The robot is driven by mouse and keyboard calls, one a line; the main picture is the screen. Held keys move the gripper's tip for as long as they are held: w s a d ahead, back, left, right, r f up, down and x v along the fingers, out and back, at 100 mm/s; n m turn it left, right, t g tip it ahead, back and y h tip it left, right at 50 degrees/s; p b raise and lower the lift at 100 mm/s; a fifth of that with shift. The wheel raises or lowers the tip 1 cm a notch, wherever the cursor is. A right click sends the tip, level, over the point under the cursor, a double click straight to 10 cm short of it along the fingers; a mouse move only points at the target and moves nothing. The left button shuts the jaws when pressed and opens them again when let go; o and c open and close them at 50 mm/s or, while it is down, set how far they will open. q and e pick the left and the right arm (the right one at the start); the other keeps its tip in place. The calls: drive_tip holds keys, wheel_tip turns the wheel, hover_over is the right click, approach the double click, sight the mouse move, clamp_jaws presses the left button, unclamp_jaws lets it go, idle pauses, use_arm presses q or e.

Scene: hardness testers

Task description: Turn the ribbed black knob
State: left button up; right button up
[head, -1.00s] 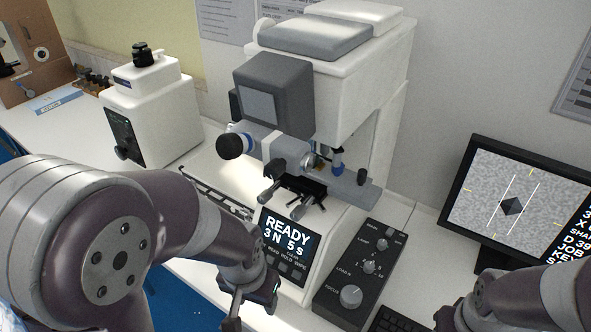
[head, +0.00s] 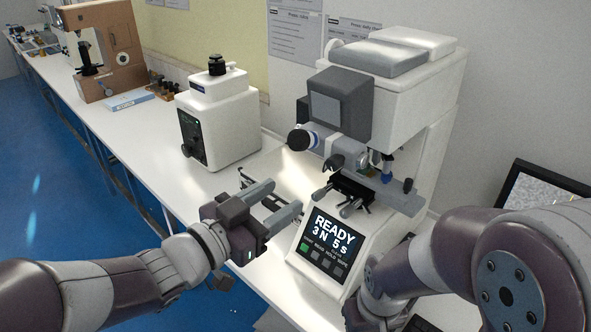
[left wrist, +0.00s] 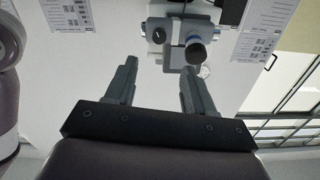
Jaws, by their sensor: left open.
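Several black knobs show, and I cannot make out ribs on any. One black round knob (head: 299,140) with a blue ring sticks out left from the large white tester (head: 408,85); a similar round black end (left wrist: 195,52) shows beyond my fingers in the left wrist view. A black stacked knob (head: 217,65) tops the smaller white unit (head: 228,118), with another black knob (head: 187,150) low on its front. My left gripper (head: 278,199) is open and empty, in front of the large tester and apart from the knobs. My right gripper's fingers do not show.
The tester's lit panel (head: 328,238) reads READY. A monitor (head: 540,185) stands behind my right arm. A brown machine (head: 102,45) stands far left on the white table (head: 165,130). Blue floor lies left.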

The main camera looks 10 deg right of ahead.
sight(331, 165)
use_arm(q)
drive_tip(key=p+x, duration=0.3)
drive_tip(key=x, duration=0.9)
drive_tip(key=shift+d+r+p, duration=0.1)
drive_tip(key=shift+r+p, duration=0.05)
drive_tip(key=shift+p, duration=0.2)
drive_tip(key=shift+w+d, duration=0.4)
drive_tip(key=shift+d, duration=0.05)
drive_tip(key=shift+a, duration=0.1)
drive_tip(key=shift+c, duration=0.7)
clamp_jaws()
